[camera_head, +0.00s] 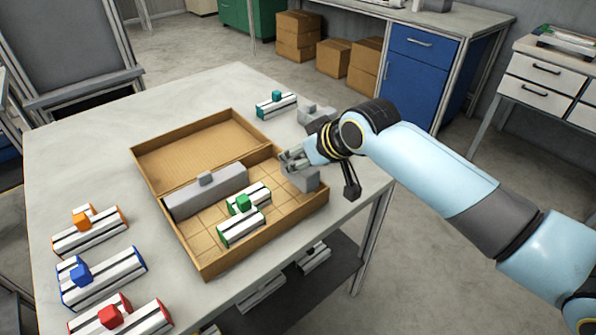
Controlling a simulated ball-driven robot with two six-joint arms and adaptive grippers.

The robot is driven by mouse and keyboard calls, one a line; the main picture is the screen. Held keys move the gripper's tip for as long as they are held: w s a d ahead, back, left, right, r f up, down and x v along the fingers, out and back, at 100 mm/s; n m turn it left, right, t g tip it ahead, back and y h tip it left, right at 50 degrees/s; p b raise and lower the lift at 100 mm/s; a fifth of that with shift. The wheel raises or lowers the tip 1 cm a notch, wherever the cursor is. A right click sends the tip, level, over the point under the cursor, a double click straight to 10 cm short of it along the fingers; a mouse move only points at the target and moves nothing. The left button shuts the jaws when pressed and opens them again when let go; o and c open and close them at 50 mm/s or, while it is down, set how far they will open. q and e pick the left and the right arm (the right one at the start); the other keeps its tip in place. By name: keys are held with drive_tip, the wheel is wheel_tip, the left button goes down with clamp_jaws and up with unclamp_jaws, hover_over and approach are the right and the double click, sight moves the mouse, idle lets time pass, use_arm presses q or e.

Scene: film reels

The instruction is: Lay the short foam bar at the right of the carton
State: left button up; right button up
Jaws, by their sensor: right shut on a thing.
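The open carton (206,268) lies on the table, its lid flap folded back at the far side. A short grey foam bar (305,183) is at the right inside of the carton, under my right gripper (294,164). The gripper is shut on it and hides its upper part; I cannot tell whether the bar touches the carton floor. A longer grey foam bar (205,192) with a small knob lies along the left inside of the carton. My left gripper is out of view.
White striped pieces with green knobs (241,229) lie mid-carton. A teal-knobbed piece (276,106) and another grey block (314,114) are on the table behind. Orange (90,232), blue (102,277) and red (121,318) knobbed pieces line the left front.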

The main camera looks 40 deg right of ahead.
sight(299, 172)
wheel_tip(299, 172, down, 4)
drive_tip(key=shift+r, duration=0.2)
drive_tip(key=shift+f, duration=0.25)
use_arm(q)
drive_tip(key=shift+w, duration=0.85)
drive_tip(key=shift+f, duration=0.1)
use_arm(e)
drive_tip(key=shift+f, duration=0.1)
drive_tip(key=o, duration=0.9)
drive_tip(key=shift+c, duration=0.2)
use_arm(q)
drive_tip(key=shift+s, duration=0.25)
